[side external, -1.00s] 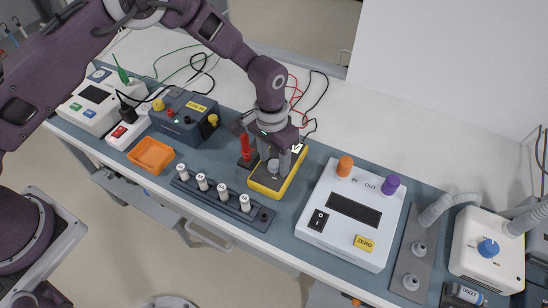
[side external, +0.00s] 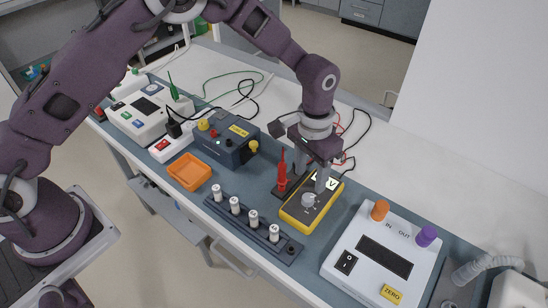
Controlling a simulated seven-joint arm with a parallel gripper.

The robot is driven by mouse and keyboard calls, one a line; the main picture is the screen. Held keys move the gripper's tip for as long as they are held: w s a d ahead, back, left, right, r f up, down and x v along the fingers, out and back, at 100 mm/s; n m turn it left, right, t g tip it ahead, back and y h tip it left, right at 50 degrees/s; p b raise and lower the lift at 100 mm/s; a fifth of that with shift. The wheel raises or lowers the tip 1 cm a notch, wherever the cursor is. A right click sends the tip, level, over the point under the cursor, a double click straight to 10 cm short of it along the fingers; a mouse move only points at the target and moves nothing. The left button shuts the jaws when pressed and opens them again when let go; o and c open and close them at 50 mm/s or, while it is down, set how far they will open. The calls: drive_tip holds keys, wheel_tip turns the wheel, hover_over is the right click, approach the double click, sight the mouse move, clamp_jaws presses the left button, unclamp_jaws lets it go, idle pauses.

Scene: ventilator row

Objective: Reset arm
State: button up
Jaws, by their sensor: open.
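My gripper (side external: 317,180) is open and empty. It points down over the far part of the yellow-edged meter (side external: 300,221), which has a grey round knob (side external: 308,200) and a "V" label. The fingers overlap the meter's top edge in this view, and I cannot tell whether they touch it. The knob now shows clear, in front of the fingers. A red probe (side external: 282,174) stands in a dark holder just left of the gripper.
A rack with several white cylinders (side external: 253,218) lies in front of the meter. An orange tray (side external: 189,171) and a dark blue box (side external: 226,139) are to the left. A white IN/OUT device (side external: 380,255) stands to the right. Cables lie behind the gripper. The white table behind is mostly clear.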

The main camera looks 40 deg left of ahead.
drive_tip(key=s+a+r+t, duration=0.1)
drive_tip(key=s+a+r, duration=0.15)
drive_tip(key=r, duration=0.45)
drive_tip(key=s+a+r+n+t, duration=0.1)
drive_tip(key=s+a+r, duration=0.1)
drive_tip(key=a+r, duration=0.35)
drive_tip(key=s+a+r+t, duration=0.1)
drive_tip(key=s+a+r, duration=0.1)
drive_tip(key=r, duration=0.6)
drive_tip(key=s+a+r+n+t, duration=0.1)
drive_tip(key=s+a, duration=0.3)
drive_tip(key=s, duration=0.6)
drive_tip(key=s+a+r+n+t, duration=0.1)
drive_tip(key=s+a+r, duration=0.2)
drive_tip(key=s, duration=0.8)
drive_tip(key=shift+a+r+t+y, duration=0.15)
drive_tip(key=shift+a+t+y, duration=0.2)
drive_tip(key=shift+a, duration=0.75)
